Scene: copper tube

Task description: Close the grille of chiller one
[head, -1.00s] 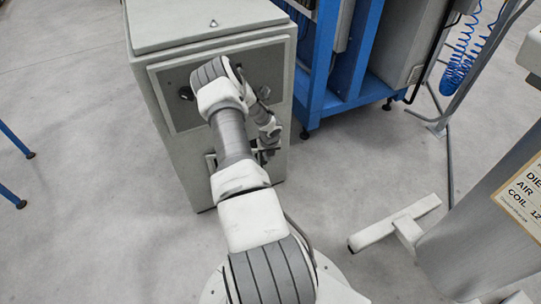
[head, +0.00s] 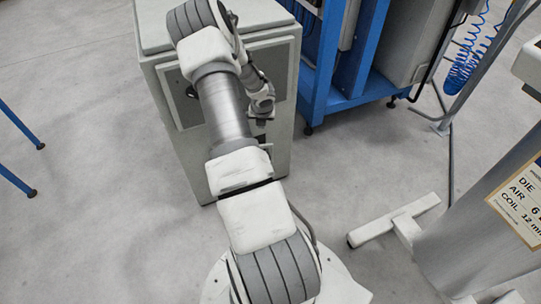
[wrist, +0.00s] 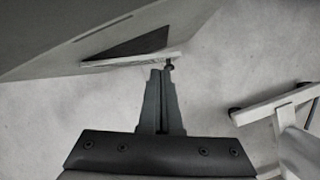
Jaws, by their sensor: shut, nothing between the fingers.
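Chiller one appears to be the pale grey cabinet (head: 172,150) in front of me in the head view, with a darker panel on its front. My arm covers much of that front and hides most of its lower part. In the wrist view a flap, apparently the grille (wrist: 125,60), stands out from the cabinet face (wrist: 50,40), with a dark wedge-shaped gap behind its pale edge. A small dark knob (wrist: 170,66) sits at its right end. My gripper (wrist: 161,73) is shut and empty, its tips close to the knob; I cannot tell whether they touch.
A blue frame (head: 345,75) with a grey unit stands right of the cabinet. A grey stand (head: 475,215) with a sign and a pale foot (head: 395,220) is at the right. Blue legs (head: 15,150) are at the left. The floor between is clear.

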